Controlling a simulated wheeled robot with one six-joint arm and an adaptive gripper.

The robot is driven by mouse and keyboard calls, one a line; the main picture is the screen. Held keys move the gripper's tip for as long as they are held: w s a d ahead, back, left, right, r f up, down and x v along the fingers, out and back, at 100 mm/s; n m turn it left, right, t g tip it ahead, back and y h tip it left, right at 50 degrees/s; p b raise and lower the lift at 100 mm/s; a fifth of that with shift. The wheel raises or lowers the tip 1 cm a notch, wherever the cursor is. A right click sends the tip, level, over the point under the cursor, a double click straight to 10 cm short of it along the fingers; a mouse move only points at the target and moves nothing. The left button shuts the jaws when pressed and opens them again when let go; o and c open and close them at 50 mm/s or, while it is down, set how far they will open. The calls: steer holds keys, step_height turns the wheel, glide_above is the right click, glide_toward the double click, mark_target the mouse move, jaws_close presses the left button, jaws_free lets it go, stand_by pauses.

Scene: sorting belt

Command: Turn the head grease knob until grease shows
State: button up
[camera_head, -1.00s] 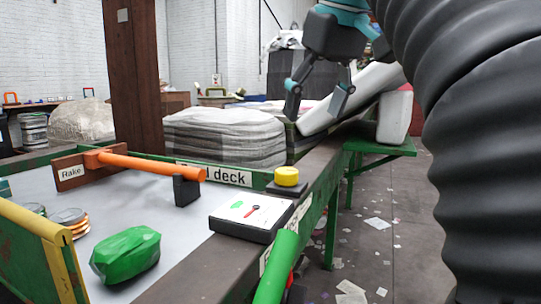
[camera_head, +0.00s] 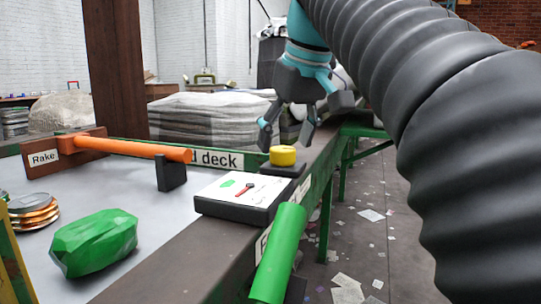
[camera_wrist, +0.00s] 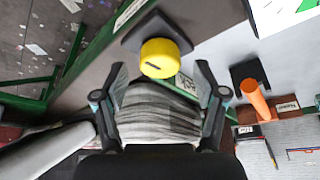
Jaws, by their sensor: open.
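A round yellow knob (camera_head: 283,156) sits on a dark square base on the belt's edge rail. In the wrist view the yellow knob (camera_wrist: 160,58) shows a dark slot mark and lies just beyond my fingertips, between their lines. My gripper (camera_head: 288,138) is open and empty, above and close to the knob in the head view. In the wrist view my gripper (camera_wrist: 162,80) has its fingers spread wide. I see no grease at the knob. Whether a fingertip touches the knob I cannot tell.
A white-topped box (camera_head: 243,194) with a green and red mark stands in front of the knob. A green lump (camera_head: 95,243), stacked discs (camera_head: 35,212) and a green cylinder (camera_head: 278,253) are nearer.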

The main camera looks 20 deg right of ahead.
steer(key=shift+x, duration=1)
steer(key=c, duration=1.1)
steer(key=shift+r+m, duration=0.1)
steer(key=shift+m, duration=0.2)
steer(key=m+h+p, duration=0.2)
steer(key=m+p, duration=0.1)
steer(key=m, duration=0.1)
steer(key=shift+a+r, duration=0.1)
steer(key=shift+a, duration=0.05)
steer(key=shift+w+f+m+g+h+p, duration=0.15)
steer(key=shift+m+h+p, duration=0.3)
steer(key=shift+m, duration=0.8)
steer(key=shift+s+f+m+g+h+p, duration=0.15)
steer(key=shift+m+h+p, duration=0.25)
steer(key=shift+m, duration=0.85)
steer(key=shift+w+r, duration=0.1)
